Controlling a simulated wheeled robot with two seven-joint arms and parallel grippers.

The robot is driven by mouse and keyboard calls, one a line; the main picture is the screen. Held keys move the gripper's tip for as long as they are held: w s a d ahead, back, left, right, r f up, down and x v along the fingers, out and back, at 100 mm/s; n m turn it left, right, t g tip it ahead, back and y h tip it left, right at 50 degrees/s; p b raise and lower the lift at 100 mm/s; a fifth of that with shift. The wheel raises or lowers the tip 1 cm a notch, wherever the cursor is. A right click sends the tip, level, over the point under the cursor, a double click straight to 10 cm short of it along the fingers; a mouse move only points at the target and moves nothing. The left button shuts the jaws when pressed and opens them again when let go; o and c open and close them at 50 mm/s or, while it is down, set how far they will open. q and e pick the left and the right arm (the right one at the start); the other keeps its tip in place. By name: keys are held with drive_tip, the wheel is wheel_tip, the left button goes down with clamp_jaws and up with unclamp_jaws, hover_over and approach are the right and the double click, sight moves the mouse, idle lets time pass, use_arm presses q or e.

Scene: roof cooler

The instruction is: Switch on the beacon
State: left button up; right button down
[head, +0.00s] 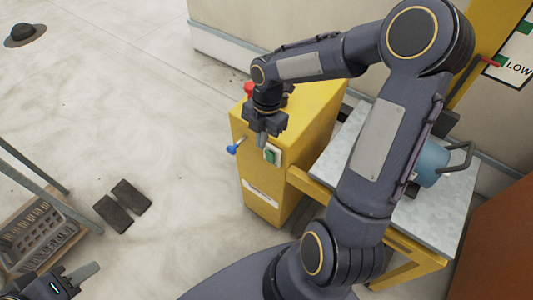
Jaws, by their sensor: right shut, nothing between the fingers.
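No beacon lamp can be made out for certain. A yellow cabinet (300,122) stands in the middle, with a green switch (271,155) on a pale plate on its front, a blue-tipped lever (233,148) to the left and a red knob (249,89) at its top. My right gripper (262,141) is shut and empty, pointing down just in front of the cabinet, close above the green switch; I cannot tell whether it touches. It hides part of the cabinet's front and top. My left gripper (88,271) is low at the left edge, partly cut off, its opening unclear.
A grey-topped yellow bench (335,158) with a blue canister (432,162) stands right of the cabinet, partly behind my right arm. A grey crate (40,232) in a rack is at left. Two dark pads (122,207) lie on open floor. A sign reading LOW (517,69) is at upper right.

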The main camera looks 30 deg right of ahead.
sight(266, 153)
drive_tip(key=f, duration=0.3)
drive_tip(key=d+f, duration=0.1)
drive_tip(key=f, duration=0.2)
drive_tip(key=d+f+b, duration=0.1)
drive_tip(key=f, duration=0.2)
drive_tip(key=shift+w+f, duration=0.15)
drive_tip(key=shift+w, duration=0.25)
